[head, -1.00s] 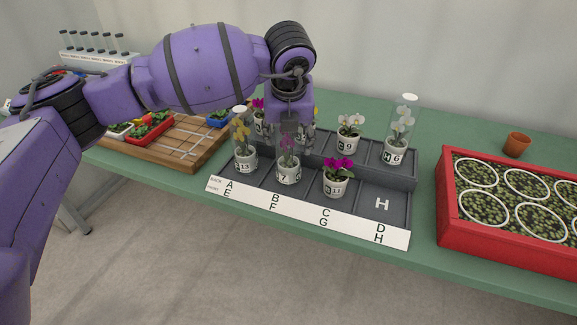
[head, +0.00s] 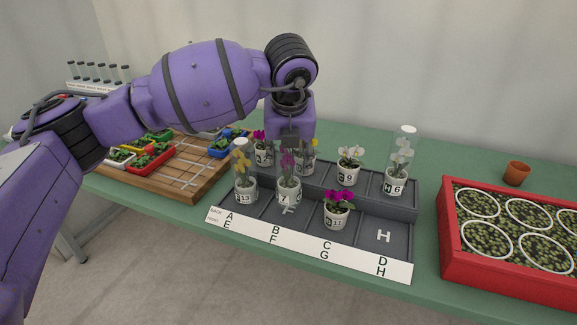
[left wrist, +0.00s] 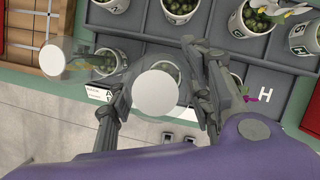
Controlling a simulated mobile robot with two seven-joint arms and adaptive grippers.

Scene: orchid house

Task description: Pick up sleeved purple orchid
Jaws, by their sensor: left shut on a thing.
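The sleeved purple orchid (head: 287,164) stands upright in a white pot marked 7 (head: 289,191). My left gripper (head: 291,150) reaches down from above and is shut on its clear sleeve. The pot hangs a little above slot F, whose letter shows below it. In the left wrist view, the sleeve's round white top (left wrist: 155,93) sits between the two fingers of my left gripper (left wrist: 160,95). My right gripper is out of view.
The grey tray (head: 372,258) holds neighbours close by: sleeved yellow pot 13 (head: 245,190), unsleeved purple pot 11 (head: 336,217), white pot 9 (head: 347,175) and sleeved white pot 6 (head: 395,187). Slot H is empty. A red crate (head: 505,282) stands right, a wooden board (head: 180,187) left.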

